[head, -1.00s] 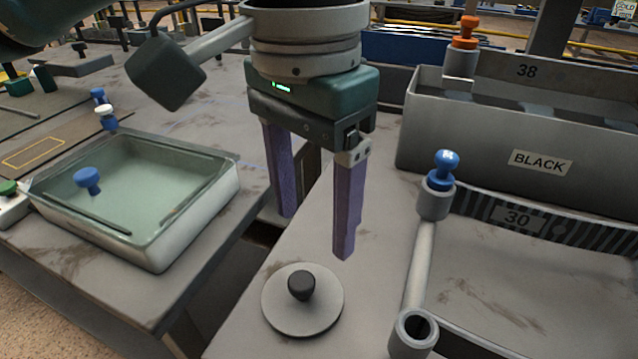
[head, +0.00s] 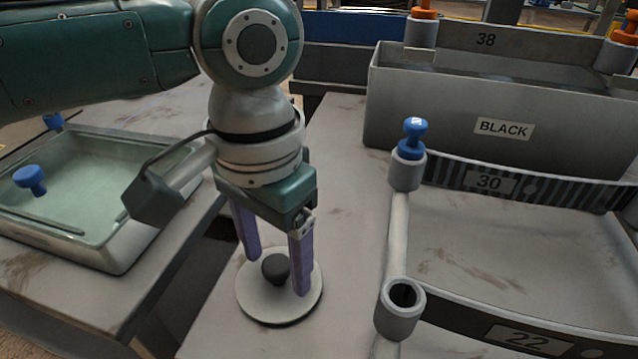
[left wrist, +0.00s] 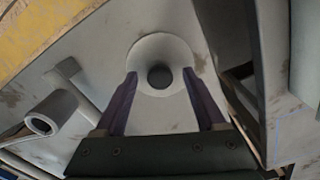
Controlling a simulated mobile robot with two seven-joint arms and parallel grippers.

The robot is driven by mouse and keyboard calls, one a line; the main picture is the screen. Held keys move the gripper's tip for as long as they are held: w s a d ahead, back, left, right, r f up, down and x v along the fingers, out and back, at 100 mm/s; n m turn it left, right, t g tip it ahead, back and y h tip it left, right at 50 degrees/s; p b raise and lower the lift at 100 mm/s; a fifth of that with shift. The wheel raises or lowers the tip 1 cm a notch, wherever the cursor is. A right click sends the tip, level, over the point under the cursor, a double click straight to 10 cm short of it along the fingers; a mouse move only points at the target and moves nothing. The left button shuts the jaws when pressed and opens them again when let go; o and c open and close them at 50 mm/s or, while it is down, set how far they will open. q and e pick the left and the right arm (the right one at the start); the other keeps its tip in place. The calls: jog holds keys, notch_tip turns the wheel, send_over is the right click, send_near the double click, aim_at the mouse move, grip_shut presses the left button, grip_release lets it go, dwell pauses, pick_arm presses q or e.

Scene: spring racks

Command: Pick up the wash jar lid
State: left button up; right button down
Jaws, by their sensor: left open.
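The wash jar lid (head: 262,309) is a pale round disc with a dark knob (head: 275,267) at its centre, lying flat on the grey table. My left gripper (head: 277,274) is open, with its purple fingers pointing down just over the lid, one on each side of the knob. In the left wrist view the lid (left wrist: 160,48) lies beyond the fingertips (left wrist: 160,75), and the knob (left wrist: 160,76) shows between them, not gripped. Whether a fingertip touches the disc, I cannot tell. My right gripper is not in view.
A rack with a grey post (head: 402,310) and blue-knobbed post (head: 407,168) stands right of the lid. A grey bin marked BLACK (head: 440,110) is behind it. A glass-like tray (head: 100,245) sits on the left table, across a gap.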

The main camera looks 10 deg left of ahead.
pick_arm(q)
jog(key=shift+c, duration=0.3)
grip_shut()
dwell(0.3)
